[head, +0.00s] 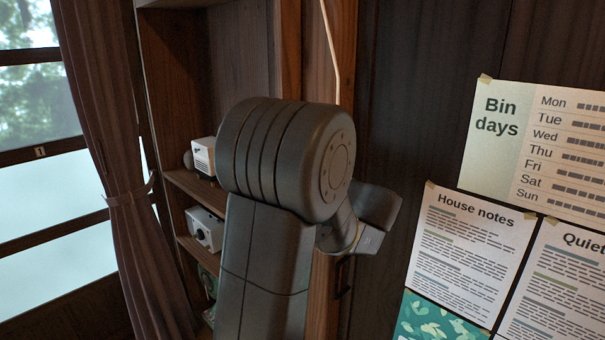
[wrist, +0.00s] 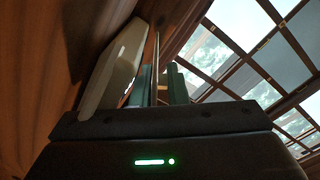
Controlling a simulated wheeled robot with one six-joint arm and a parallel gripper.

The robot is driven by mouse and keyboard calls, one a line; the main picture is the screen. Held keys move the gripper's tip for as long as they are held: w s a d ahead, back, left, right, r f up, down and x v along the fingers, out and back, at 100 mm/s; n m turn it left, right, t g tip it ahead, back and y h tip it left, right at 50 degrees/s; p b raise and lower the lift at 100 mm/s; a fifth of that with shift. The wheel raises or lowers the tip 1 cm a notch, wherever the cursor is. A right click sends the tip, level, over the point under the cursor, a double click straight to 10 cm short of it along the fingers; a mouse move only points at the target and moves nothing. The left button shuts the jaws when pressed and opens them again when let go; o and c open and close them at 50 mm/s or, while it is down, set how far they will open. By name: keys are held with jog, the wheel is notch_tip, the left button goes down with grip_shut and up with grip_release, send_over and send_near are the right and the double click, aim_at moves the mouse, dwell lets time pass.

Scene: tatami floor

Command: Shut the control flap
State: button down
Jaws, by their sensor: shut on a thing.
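In the wrist view, my gripper (wrist: 160,92) has its two greenish fingers close together on a thin upright plate (wrist: 156,60) seen edge-on. The plate appears to be the control flap, standing out from a pale, rounded panel (wrist: 115,65) on the wooden wall to the left. The flap's face and its hinge cannot be made out from this angle. In the head view my own arm hides the gripper, the flap and the panel.
In the head view, shelves hold a white box-like device (head: 204,156) and another white device (head: 205,230) left of my arm. A tied curtain (head: 125,180) hangs by the window. A house notes sheet (head: 468,255) is taped to the dark wall at right.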

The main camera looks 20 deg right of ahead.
dwell(0.3)
jog(key=c, duration=1.6)
grip_release()
jog(key=shift+c, duration=0.2)
jog(key=shift+s, duration=0.1)
jog(key=b+v, duration=0.3)
jog(key=v, duration=1)
jog(key=shift+s+d, duration=0.15)
jog(key=shift+s, duration=0.2)
